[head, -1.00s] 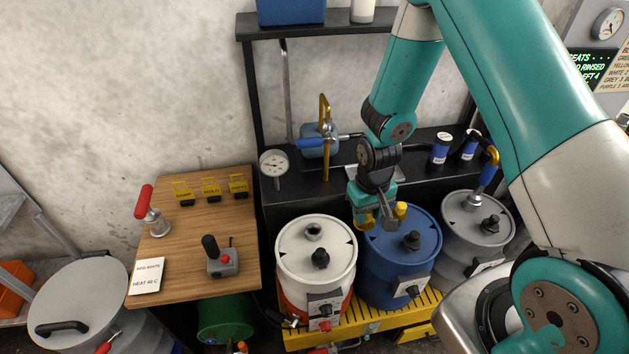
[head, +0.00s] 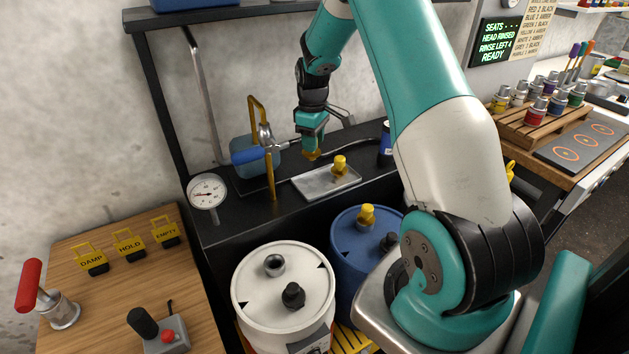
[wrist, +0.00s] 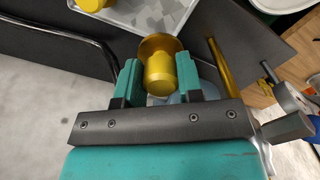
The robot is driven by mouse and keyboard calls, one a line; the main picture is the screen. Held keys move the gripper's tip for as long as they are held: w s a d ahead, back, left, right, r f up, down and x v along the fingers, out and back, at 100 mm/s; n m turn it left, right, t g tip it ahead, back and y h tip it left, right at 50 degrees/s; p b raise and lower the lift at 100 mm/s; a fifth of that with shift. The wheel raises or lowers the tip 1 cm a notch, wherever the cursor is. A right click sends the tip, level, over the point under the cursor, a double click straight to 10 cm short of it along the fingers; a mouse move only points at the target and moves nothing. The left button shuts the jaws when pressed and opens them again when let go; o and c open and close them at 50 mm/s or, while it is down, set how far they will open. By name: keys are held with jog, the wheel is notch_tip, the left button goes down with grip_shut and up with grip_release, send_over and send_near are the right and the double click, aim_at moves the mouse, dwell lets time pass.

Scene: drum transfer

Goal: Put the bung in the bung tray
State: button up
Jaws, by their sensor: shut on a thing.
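My gripper (head: 311,145) is shut on a yellow bung (wrist: 160,72), which sits between the two fingers in the wrist view. In the head view the gripper hangs over the black shelf, by the back left side of the silver bung tray (head: 312,187). The held bung appears apart from the tray. Another yellow bung (head: 340,165) stands on the tray; the tray (wrist: 150,14) and part of that bung (wrist: 91,4) also show at the top of the wrist view. A third yellow bung (head: 366,214) is on the blue drum (head: 350,240).
A blue-handled tool and yellow post (head: 257,150) stand left of the tray, close to my gripper. A dial gauge (head: 207,191) is further left. The white drum (head: 255,300) with an open hole stands in front. A blue can (head: 386,145) is to the right.

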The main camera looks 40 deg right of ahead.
aim_at(312, 156)
notch_tip(312, 156, down, 5)
jog(key=shift+w+a+f+p, duration=0.1)
jog(key=shift+f+p, duration=0.1)
jog(key=shift+p, duration=0.4)
jog(key=shift+f+p, duration=0.3)
jog(key=shift+f, duration=1.7)
jog(key=shift+f, duration=0.2)
jog(key=o, duration=1)
jog(key=shift+r, duration=0.15)
